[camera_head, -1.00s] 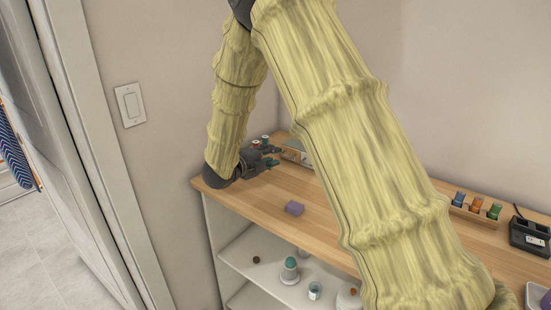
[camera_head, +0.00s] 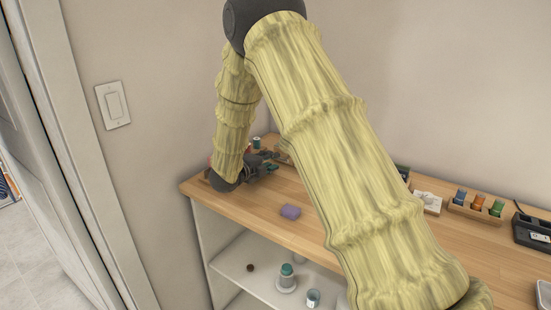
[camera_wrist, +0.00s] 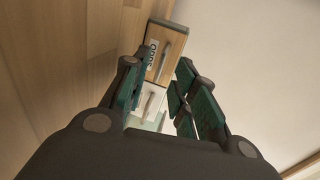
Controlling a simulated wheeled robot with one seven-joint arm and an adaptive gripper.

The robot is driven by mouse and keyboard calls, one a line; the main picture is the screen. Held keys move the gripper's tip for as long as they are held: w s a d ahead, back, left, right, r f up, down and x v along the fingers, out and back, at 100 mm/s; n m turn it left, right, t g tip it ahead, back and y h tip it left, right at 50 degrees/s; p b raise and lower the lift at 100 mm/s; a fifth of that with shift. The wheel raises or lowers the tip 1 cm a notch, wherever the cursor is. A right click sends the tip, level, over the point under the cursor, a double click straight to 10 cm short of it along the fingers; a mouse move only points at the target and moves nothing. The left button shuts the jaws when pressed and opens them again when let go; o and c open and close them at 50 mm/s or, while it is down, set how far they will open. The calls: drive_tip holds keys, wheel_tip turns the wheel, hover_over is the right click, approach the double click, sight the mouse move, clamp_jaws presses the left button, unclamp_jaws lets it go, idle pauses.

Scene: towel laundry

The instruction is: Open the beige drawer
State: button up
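In the wrist view a small drawer unit shows ahead of my gripper (camera_wrist: 158,88). Its beige, wood-toned drawer front (camera_wrist: 172,50) has a grey bar handle and looks shut. A white front (camera_wrist: 150,100) with a handle adjoins it. My gripper is open, with dark and teal fingers on either side of the view and no object visibly held. The fingers appear apart from the handles. In the head view my gripper (camera_head: 266,163) is low over the far left of the wooden counter, where the drawer unit is mostly hidden by my arm.
A spool (camera_head: 256,141) stands near the back corner. A rack of coloured spools (camera_head: 477,211) and a black device (camera_head: 532,231) are at right. Shelves with small items are below; the wall is close behind.

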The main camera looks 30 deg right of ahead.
drive_tip(key=shift+x, duration=1.95)
